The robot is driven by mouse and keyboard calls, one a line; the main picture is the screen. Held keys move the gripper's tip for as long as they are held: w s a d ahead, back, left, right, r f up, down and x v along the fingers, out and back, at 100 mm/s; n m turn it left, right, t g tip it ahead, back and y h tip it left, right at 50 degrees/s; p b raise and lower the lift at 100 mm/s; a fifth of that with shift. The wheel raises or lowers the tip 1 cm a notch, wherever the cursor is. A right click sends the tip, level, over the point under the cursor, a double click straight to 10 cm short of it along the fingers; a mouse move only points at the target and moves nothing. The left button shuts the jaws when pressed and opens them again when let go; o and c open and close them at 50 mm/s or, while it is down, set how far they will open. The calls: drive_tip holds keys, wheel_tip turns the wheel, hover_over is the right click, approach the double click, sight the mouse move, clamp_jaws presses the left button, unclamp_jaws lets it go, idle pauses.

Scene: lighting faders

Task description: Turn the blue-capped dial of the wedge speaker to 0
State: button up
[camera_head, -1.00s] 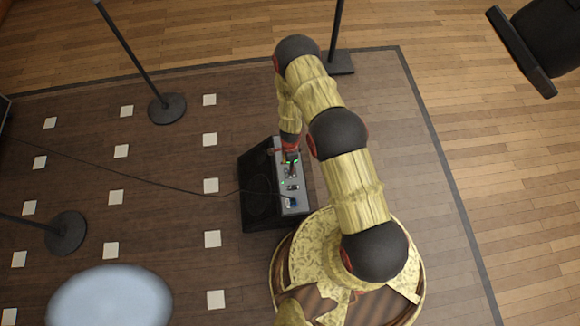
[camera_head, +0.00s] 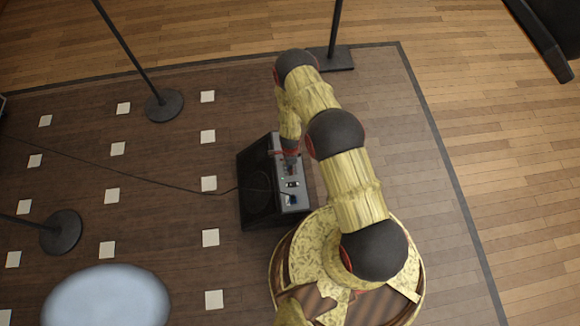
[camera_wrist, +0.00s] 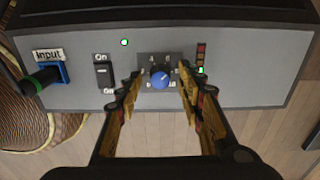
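The wedge speaker (camera_head: 258,199) is a black box on the dark wooden floor, with a grey control panel that shows close up in the wrist view (camera_wrist: 226,88). The blue-capped dial (camera_wrist: 160,80) sits on a dark square plate in the middle of that panel, with small pale marks around it that are too small to read. My gripper (camera_wrist: 159,84) is open, one finger on each side of the dial, with a gap on both sides. In the head view my gripper (camera_head: 290,165) is over the panel, and my arm hides the dial there.
Left of the dial are a rocker switch (camera_wrist: 103,74) marked On and a blue Input socket (camera_wrist: 50,72) with a cable plug. A lit level indicator (camera_wrist: 201,58) is to the right. Stand bases (camera_head: 164,105) and a cable (camera_head: 120,178) are on the floor.

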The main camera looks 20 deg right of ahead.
clamp_jaws()
idle(0.5)
